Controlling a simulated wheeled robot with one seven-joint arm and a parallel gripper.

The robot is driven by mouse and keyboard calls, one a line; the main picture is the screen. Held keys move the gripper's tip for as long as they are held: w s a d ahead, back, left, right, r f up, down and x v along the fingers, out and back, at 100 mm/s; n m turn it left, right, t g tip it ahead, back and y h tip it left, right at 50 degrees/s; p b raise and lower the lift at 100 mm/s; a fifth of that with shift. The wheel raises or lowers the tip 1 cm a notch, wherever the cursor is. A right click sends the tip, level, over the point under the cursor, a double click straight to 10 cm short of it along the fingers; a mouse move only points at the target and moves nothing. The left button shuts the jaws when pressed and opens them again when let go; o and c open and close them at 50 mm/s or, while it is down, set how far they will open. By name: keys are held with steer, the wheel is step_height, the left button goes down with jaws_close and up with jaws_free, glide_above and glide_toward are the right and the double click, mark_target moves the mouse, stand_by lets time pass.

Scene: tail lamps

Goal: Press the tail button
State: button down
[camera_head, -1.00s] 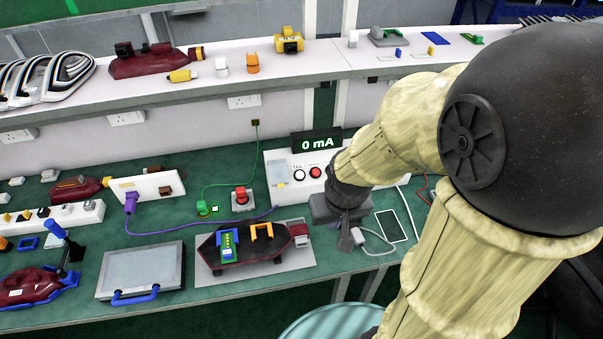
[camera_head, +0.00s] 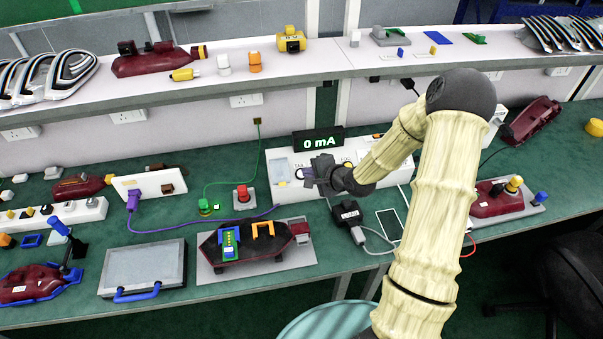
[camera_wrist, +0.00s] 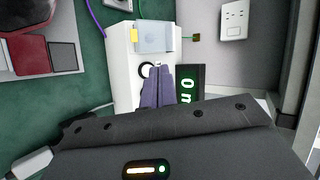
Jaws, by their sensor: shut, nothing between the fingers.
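The white control box (camera_head: 279,185) stands at the back of the green bench. Its tail button (camera_head: 299,173), below a TAIL label, is a pale round button with a dark ring, partly hidden beside my gripper. It also shows in the wrist view (camera_wrist: 145,69), just left of my fingertips. My gripper (camera_head: 309,176) is in front of the box face; in the wrist view its fingers (camera_wrist: 158,68) are shut together and empty, overlapping the right side of the ring. I cannot tell whether they touch the button. The display (camera_head: 318,139) above the box reads 0 mA.
A red button on a grey base (camera_head: 243,195) stands left of the box. In front lie a dark red lamp on a plate (camera_head: 255,256), a black connector block (camera_head: 347,213) and a phone (camera_head: 389,225). A purple cable (camera_head: 200,228) crosses the bench. A shelf (camera_head: 250,76) runs above.

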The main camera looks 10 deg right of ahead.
steer(key=m, duration=0.1)
steer(key=w+m+t, duration=0.1)
steer(key=w+m+t+y, duration=0.1)
steer(key=shift+w+d+r, duration=0.1)
steer(key=shift+d+r, duration=0.15)
steer(key=shift+r, duration=0.1)
steer(key=w+f+b, duration=0.4)
steer(key=f+b, duration=0.2)
steer(key=f, duration=0.1)
steer(key=shift+w+f, duration=0.2)
steer(key=shift+f, duration=0.15)
stand_by(1.9)
steer(key=shift+w+f, duration=0.2)
steer(key=shift+f, duration=0.15)
